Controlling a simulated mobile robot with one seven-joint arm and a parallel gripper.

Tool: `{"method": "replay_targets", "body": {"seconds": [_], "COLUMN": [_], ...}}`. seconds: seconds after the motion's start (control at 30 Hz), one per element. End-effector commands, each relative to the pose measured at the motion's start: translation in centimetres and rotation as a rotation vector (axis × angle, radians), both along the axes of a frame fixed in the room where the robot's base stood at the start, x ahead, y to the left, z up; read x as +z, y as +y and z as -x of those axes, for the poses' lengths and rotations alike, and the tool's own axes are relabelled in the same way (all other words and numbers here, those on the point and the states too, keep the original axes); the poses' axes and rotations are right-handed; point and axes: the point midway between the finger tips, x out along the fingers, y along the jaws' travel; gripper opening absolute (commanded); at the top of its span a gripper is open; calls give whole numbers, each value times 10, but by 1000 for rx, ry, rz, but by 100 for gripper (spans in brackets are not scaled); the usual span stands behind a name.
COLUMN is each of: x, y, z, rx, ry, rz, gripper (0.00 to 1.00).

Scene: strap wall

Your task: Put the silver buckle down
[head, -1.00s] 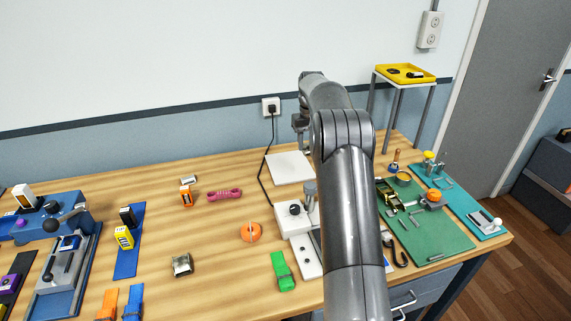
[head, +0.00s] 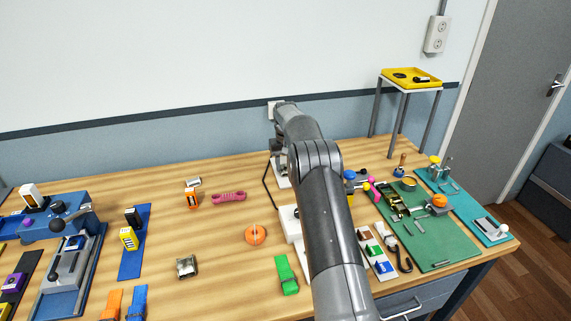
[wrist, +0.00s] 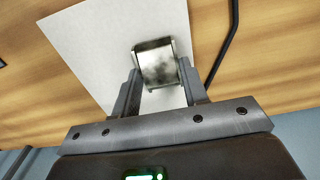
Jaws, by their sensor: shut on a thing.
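My gripper (wrist: 158,82) is shut on the silver buckle (wrist: 155,62), a shiny square metal frame between the fingertips in the wrist view. Behind the buckle lies a white square pad (wrist: 95,45) on the wooden table. I cannot tell whether the buckle touches the pad.
A black cable (wrist: 232,40) runs beside the pad. Another metallic buckle (head: 187,267), an orange disc (head: 255,234), a pink strap piece (head: 228,197) and a green piece (head: 287,274) lie on the table (head: 220,285). A green mat (head: 437,235) with tools is at right.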

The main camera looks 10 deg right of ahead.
Motion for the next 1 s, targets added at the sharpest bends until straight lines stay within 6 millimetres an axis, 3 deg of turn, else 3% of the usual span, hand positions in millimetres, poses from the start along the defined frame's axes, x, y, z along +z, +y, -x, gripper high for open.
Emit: {"method": "replay_targets", "body": {"seconds": [0.3,0.33,0.57,0.87,1.0], "x": [-2,-2,-2,1,17], "y": [0,0,0,0,0], "z": [0,0,0,0,-1], "rx": [0,0,0,0,0], "ry": [-1,-1,-1,-2,-3], "rz": [0,0,0,0,0], "gripper": [16,42,61,62,62]}}
